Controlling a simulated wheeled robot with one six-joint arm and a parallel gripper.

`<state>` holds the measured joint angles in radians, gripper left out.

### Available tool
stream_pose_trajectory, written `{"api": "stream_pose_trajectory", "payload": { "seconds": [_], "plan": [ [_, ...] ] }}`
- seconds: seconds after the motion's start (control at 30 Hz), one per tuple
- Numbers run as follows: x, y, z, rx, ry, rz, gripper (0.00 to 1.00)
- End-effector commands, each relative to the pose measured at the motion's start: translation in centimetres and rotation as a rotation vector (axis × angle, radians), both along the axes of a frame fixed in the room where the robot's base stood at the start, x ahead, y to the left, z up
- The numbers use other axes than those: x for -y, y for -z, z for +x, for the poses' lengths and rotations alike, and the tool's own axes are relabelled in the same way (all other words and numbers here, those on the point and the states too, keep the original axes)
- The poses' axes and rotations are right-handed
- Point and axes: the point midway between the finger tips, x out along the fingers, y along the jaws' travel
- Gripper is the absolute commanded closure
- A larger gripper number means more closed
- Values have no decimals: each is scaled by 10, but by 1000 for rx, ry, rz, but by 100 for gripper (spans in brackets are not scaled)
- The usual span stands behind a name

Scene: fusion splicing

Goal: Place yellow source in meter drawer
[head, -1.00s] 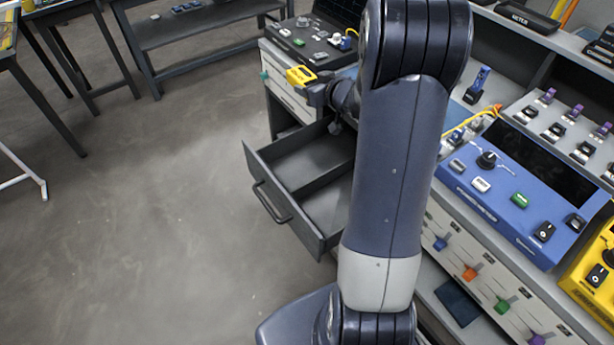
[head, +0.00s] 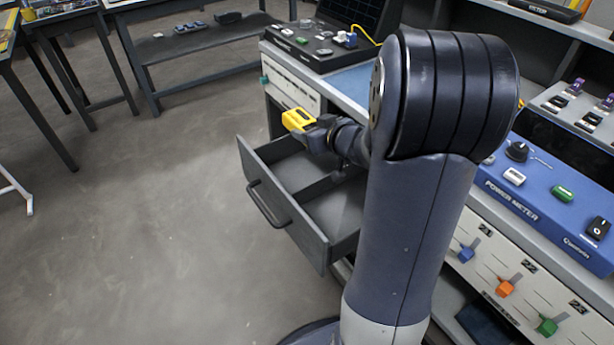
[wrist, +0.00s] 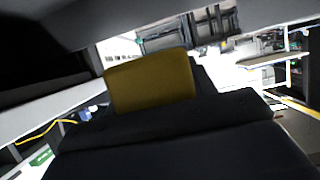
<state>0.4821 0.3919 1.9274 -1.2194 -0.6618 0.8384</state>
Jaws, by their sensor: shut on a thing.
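The yellow source (head: 298,119) is a small yellow block held at the tip of my gripper (head: 312,128). My gripper is shut on it. In the head view the source is above the far left part of the open grey drawer (head: 318,248). The drawer is pulled out from the bench and has a divider across it. The part of the drawer I can see is empty; its right side is hidden behind my arm. In the wrist view the yellow source (wrist: 150,82) fills the middle, close to the camera.
A black device (head: 318,45) with a yellow cable stands on the bench behind the drawer. A blue power meter (head: 540,195) is to the right, above a white panel with coloured knobs (head: 504,288). Open floor lies left of the drawer.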

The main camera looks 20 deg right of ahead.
Motion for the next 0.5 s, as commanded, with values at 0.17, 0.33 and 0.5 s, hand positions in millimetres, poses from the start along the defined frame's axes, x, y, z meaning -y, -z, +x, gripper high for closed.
{"api": "stream_pose_trajectory", "payload": {
  "seconds": [0.17, 0.33, 0.5],
  "plan": [
    [0, 24, -1, -2, 0, 2, 78],
    [0, 50, 0, -2, 1, 3, 78],
    [0, 63, 0, 0, 0, 2, 78]
  ]
}}
